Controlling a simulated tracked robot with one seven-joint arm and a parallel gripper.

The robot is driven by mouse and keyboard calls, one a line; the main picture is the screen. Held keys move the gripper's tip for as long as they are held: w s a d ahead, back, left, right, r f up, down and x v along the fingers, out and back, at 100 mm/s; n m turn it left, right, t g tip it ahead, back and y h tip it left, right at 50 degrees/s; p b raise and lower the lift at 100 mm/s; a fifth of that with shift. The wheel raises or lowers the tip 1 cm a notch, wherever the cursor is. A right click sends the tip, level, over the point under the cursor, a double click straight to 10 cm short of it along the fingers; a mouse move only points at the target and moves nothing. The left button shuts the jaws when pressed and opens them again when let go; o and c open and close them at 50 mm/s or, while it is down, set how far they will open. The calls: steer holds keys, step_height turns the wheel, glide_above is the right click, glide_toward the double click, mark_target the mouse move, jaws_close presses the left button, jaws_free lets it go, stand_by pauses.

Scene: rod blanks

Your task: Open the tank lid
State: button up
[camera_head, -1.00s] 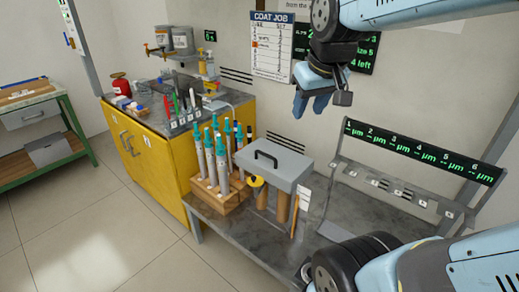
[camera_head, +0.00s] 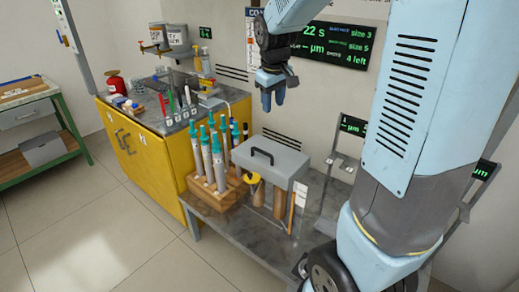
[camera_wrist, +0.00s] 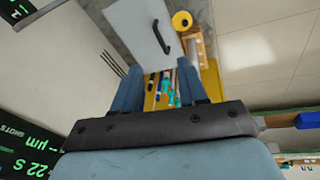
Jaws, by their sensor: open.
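A grey box-like tank lid (camera_head: 285,163) with a black bar handle (camera_head: 262,157) sits level and shut on the bench. In the wrist view the lid (camera_wrist: 130,22) and its handle (camera_wrist: 160,37) lie beyond the fingers, near the top of the picture. My gripper (camera_head: 273,101) is in the air above the lid, fingers pointing down, clear of it. The wrist view shows my gripper (camera_wrist: 161,80) with its two blue fingers apart and nothing between them. What is inside the tank is hidden.
A wooden rack (camera_head: 213,197) of teal-capped rods stands left of the lid, close to it. A yellow cabinet (camera_head: 160,160) stands further left. My arm hides much of the bench's right side and the display strip (camera_head: 353,125).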

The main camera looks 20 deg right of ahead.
mark_target(262, 151)
steer(key=w+a+f+n+g, duration=0.1)
steer(key=w+a+f+n, duration=0.15)
steer(key=w+f, duration=0.9)
steer(key=shift+h, duration=0.4)
steer(key=x, duration=0.9)
steer(key=s+x, duration=0.1)
steer(key=x, duration=0.4)
steer(key=shift+d+f, duration=0.1)
steer(key=shift+d, duration=0.3)
jaws_close()
